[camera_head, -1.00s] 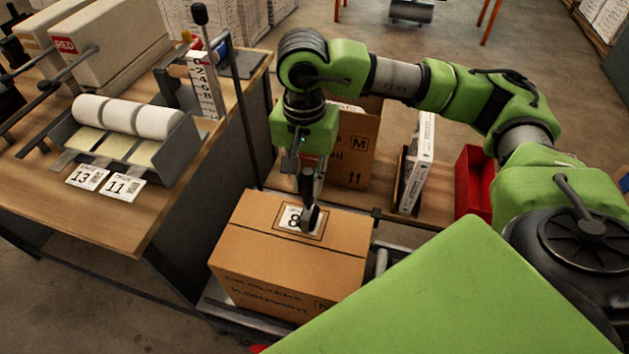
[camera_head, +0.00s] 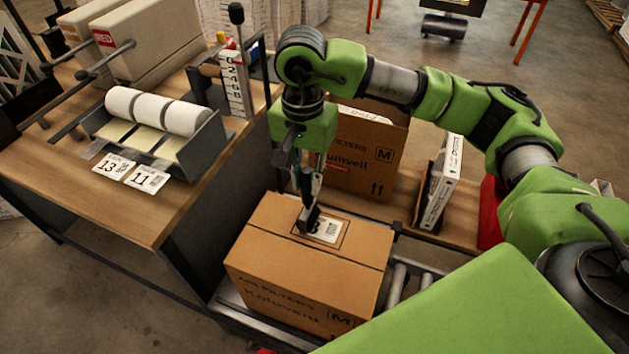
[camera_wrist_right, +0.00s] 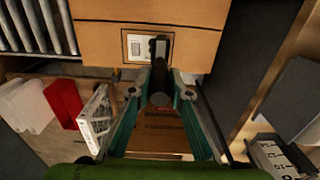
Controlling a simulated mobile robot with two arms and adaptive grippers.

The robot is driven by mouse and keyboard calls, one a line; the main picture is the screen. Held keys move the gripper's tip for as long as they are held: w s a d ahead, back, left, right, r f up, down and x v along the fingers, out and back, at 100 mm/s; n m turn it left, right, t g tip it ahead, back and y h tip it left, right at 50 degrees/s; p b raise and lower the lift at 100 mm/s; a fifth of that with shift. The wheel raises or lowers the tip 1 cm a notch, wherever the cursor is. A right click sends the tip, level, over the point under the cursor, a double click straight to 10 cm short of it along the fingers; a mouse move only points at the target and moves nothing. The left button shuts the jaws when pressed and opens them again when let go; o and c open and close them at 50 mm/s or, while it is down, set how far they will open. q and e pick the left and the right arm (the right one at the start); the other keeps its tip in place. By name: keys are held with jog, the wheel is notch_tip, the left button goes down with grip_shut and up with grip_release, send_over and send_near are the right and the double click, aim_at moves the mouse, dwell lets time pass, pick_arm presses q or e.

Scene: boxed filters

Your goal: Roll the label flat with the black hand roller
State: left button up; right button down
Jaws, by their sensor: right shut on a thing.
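My right gripper (camera_head: 311,192) points down over the closed cardboard box (camera_head: 262,240). It is shut on the black hand roller (camera_head: 306,221), whose lower end is at the left part of the white label (camera_head: 328,231). The label lies on the box top inside a printed outline, and the roller hides its left part. In the right wrist view the roller (camera_wrist_right: 159,75) reaches from between the fingers onto the label (camera_wrist_right: 136,46); whether it presses on it I cannot tell. My left gripper is not in view.
The box stands on a roller conveyor (camera_head: 400,283). Behind it are an open carton (camera_head: 362,160) and a white boxed filter (camera_head: 438,185).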

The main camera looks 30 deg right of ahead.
jog(key=shift+w+a, duration=0.35)
jog(key=shift+w, duration=0.05)
jog(key=shift+s, duration=0.1)
jog(key=shift+r, duration=0.15)
jog(key=shift+r+p, duration=1.85)
jog(key=shift+r, duration=2)
